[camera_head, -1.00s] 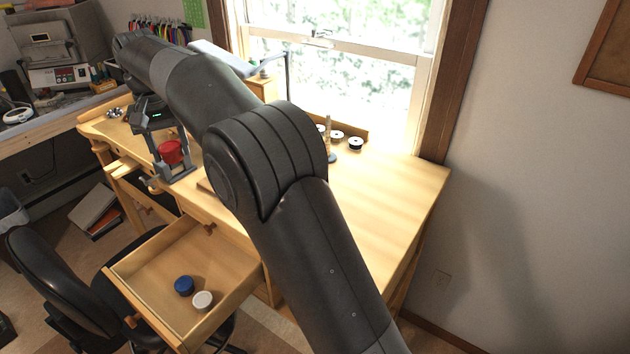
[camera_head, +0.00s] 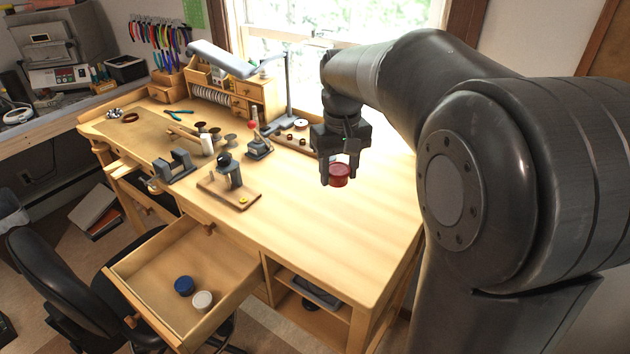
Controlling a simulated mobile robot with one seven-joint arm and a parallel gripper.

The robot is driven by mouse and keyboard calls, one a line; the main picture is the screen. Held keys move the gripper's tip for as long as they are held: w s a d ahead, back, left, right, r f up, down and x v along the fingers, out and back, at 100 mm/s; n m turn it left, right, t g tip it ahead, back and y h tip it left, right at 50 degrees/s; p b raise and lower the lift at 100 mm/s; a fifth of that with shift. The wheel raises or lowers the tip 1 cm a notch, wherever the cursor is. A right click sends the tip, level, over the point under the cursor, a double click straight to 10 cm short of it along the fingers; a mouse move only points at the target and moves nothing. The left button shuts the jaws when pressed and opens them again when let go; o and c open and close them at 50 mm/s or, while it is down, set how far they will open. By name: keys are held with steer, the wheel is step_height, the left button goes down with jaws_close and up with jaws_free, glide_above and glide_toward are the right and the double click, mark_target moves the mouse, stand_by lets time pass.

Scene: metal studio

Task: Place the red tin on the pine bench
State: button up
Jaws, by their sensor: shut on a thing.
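The red tin (camera_head: 339,178) is a small round tin between the fingers of my gripper (camera_head: 338,172). My gripper is shut on it and points down over the right part of the pine bench (camera_head: 340,235). The tin appears held above the bench top; the exact height is hard to tell. My arm hides the far right end of the bench.
An open drawer (camera_head: 150,272) holds a blue tin (camera_head: 184,286) and a white tin (camera_head: 202,300). A vise (camera_head: 176,168), a wooden stand (camera_head: 230,185) and a desk lamp (camera_head: 222,60) occupy the bench's left and back. The bench's front right is clear.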

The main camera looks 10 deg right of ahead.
mark_target(335, 184)
steer(key=f, duration=0.3)
steer(key=shift+w+a+f, duration=0.1)
steer(key=shift+a+f, duration=0.2)
steer(key=shift+f, duration=0.1)
steer(key=w+a+f, duration=0.1)
steer(key=a+f, duration=0.1)
steer(key=a, duration=0.1)
steer(key=w+a+f, duration=0.1)
steer(key=a+f, duration=0.1)
steer(key=a, duration=0.2)
steer(key=w+a+f, duration=0.2)
steer(key=a, duration=0.1)
steer(key=shift+a+f, duration=0.3)
steer(key=shift+f, duration=2.15)
steer(key=o, duration=1)
steer(key=shift+f, duration=0.15)
steer(key=shift+c, duration=0.2)
